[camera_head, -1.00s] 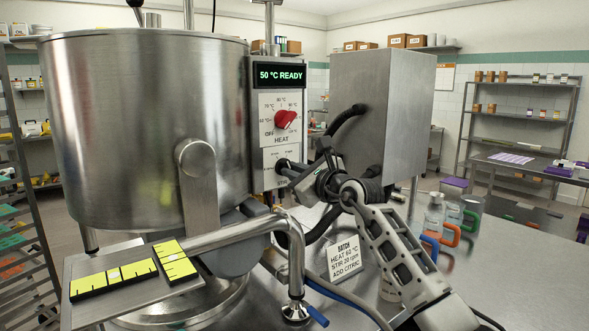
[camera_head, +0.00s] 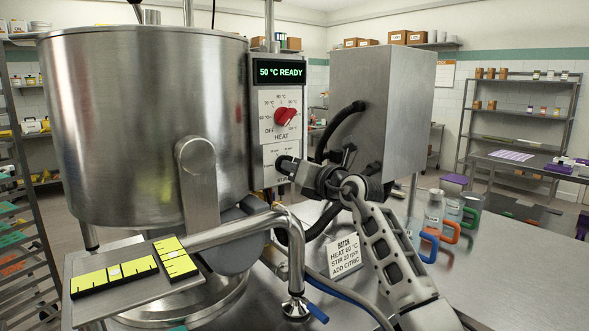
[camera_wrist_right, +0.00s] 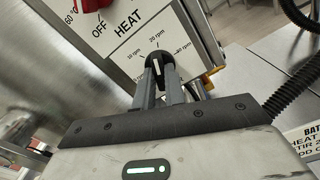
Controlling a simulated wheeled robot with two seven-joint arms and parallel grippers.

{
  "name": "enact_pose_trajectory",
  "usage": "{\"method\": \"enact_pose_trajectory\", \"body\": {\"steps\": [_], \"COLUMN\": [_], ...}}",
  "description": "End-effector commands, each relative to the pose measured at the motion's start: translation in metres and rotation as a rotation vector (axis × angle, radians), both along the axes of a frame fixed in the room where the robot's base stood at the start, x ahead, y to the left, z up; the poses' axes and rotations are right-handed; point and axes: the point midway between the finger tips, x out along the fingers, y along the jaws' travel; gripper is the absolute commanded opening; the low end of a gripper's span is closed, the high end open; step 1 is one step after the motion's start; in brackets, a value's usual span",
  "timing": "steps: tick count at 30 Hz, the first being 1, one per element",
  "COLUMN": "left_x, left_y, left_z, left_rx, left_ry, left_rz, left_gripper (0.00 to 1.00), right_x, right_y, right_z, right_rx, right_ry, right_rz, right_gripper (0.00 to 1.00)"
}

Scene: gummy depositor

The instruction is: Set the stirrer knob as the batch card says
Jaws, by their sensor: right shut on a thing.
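The black stirrer knob (camera_wrist_right: 157,70) sits on the white STIR plate (camera_wrist_right: 136,66), with 10, 20 and 40 rpm marks around it. My right gripper (camera_wrist_right: 160,82) is shut on the knob, one finger on each side. The knob's white pointer line points up, about toward the 20 rpm mark. In the head view my right gripper (camera_head: 292,169) reaches the knob from the right and partly hides the STIR plate (camera_head: 276,153). The batch card (camera_head: 345,257) reads HEAT 60 °C, STIR 20 rpm, ADD CITRIC. My left gripper is not in view.
The red HEAT knob (camera_head: 285,117) is just above, under a display (camera_head: 278,72) reading 50 °C READY. The steel kettle (camera_head: 145,125) stands left, a steel box (camera_head: 385,110) right. A bent pipe (camera_head: 240,228) runs below.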

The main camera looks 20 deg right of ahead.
Motion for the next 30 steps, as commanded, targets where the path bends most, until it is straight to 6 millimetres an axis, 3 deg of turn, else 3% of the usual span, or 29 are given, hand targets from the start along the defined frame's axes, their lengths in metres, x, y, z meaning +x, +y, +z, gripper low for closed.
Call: {"method": "enact_pose_trajectory", "body": {"steps": [10,24,25,27,30], "left_x": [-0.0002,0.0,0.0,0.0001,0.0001], "left_y": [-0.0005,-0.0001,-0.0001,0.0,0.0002], "left_z": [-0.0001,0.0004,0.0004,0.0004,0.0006], "left_rx": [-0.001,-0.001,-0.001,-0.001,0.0], "left_ry": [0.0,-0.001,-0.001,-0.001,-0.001], "left_rz": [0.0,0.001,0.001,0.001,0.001], "left_gripper": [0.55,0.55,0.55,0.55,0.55], "right_x": [0.0,0.0001,0.0,0.0001,0.0], "right_y": [0.0008,0.0007,0.0008,0.0007,0.0006], "right_z": [-0.0026,-0.0029,-0.003,-0.0028,-0.002], "right_rx": [0.103,0.113,0.113,0.113,0.112], "right_ry": [0.043,0.047,0.047,0.047,0.045], "right_rz": [0.001,0.002,0.002,0.002,0.001], "right_gripper": [0.0,0.0,0.17,0.34,0.34]}}
